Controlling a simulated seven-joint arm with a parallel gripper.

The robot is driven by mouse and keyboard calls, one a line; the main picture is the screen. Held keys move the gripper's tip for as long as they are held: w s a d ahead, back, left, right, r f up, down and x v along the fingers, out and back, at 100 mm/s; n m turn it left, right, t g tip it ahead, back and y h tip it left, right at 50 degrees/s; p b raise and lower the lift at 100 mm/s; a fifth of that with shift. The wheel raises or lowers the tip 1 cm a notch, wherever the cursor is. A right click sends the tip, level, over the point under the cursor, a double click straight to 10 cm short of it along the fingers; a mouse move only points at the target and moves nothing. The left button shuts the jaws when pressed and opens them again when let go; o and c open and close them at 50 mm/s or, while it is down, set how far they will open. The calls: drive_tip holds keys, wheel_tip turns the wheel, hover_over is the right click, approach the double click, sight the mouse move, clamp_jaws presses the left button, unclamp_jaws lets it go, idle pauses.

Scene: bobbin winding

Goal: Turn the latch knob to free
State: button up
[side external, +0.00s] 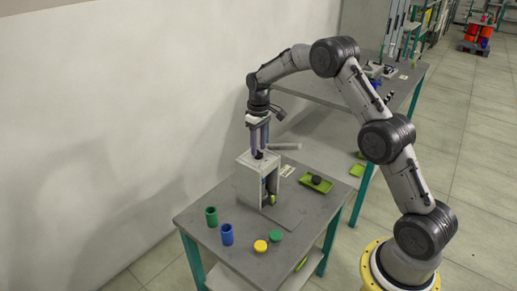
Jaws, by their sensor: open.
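My gripper (259,148) points straight down over the top of the grey winding stand (247,180). Its fingertips are at a small dark knob (259,155) on the stand's top. The knob is mostly hidden by the fingers, so its turn angle and any contact cannot be told. The jaws are open. A grey rod (286,146) sticks out to the right beside the fingers; what it joins to is unclear. Inside the stand's open front are dark parts and a small yellow-green piece (272,199).
A green cup (211,217) and a blue cup (227,235) stand at the table's front left. A yellow disc (260,246) and a green disc (275,236) lie nearby. A green tray (316,184) with a dark round thing is right of the stand. A wall runs along the left.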

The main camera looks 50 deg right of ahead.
drive_tip(key=shift+f, duration=0.75)
drive_tip(key=shift+c, duration=0.3)
clamp_jaws()
